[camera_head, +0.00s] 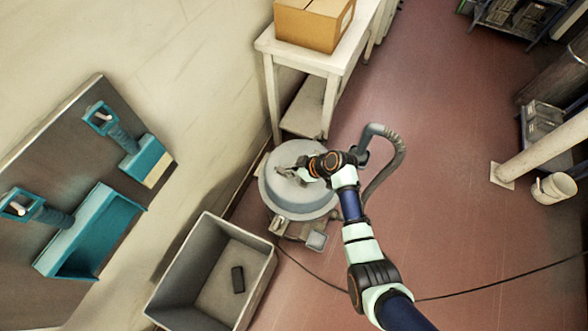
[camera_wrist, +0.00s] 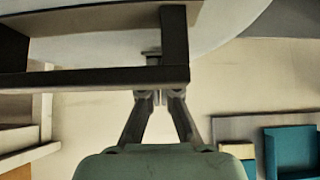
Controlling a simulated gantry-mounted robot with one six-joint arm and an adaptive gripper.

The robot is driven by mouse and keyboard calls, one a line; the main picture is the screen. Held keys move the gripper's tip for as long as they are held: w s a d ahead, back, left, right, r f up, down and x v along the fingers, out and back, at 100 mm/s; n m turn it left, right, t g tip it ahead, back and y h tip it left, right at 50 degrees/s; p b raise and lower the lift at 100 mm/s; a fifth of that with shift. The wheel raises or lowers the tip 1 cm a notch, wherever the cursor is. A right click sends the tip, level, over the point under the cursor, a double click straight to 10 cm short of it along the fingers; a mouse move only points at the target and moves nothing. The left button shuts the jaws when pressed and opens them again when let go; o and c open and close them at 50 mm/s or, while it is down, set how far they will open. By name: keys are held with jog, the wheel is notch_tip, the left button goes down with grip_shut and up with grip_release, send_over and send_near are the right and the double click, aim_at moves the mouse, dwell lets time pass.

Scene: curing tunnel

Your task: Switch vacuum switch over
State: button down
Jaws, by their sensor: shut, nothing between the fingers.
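The vacuum (camera_head: 300,203) is a round grey canister with a pale lid, standing on the floor near the wall. It also shows in the wrist view as a pale rounded lid (camera_wrist: 100,45) at the top. A dark handle bar (camera_wrist: 100,76) crosses in front of the lid there. My gripper (camera_head: 284,172) is above the lid, at its handle. In the wrist view my gripper (camera_wrist: 157,98) has its fingertips together, empty, just below the bar; I cannot tell whether they touch it. A small dark part (camera_wrist: 152,57) shows behind the bar; I cannot tell whether it is the switch.
A grey hose (camera_head: 394,160) curves out right of the vacuum, and a black cable (camera_head: 470,292) runs over the floor. A grey bin (camera_head: 168,290) holding a dark block stands in front left. A white table (camera_head: 345,58) with a cardboard box (camera_head: 312,24) stands behind. Teal dustpans (camera_head: 92,235) hang left.

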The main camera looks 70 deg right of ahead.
jog(key=shift+r+p, duration=0.7)
jog(key=shift+r, duration=0.1)
jog(key=shift+r, duration=0.3)
jog(key=p+v, duration=0.7)
jog(key=v, duration=0.5)
jog(key=shift+s+r+p, duration=0.25)
jog(key=shift+p, duration=0.1)
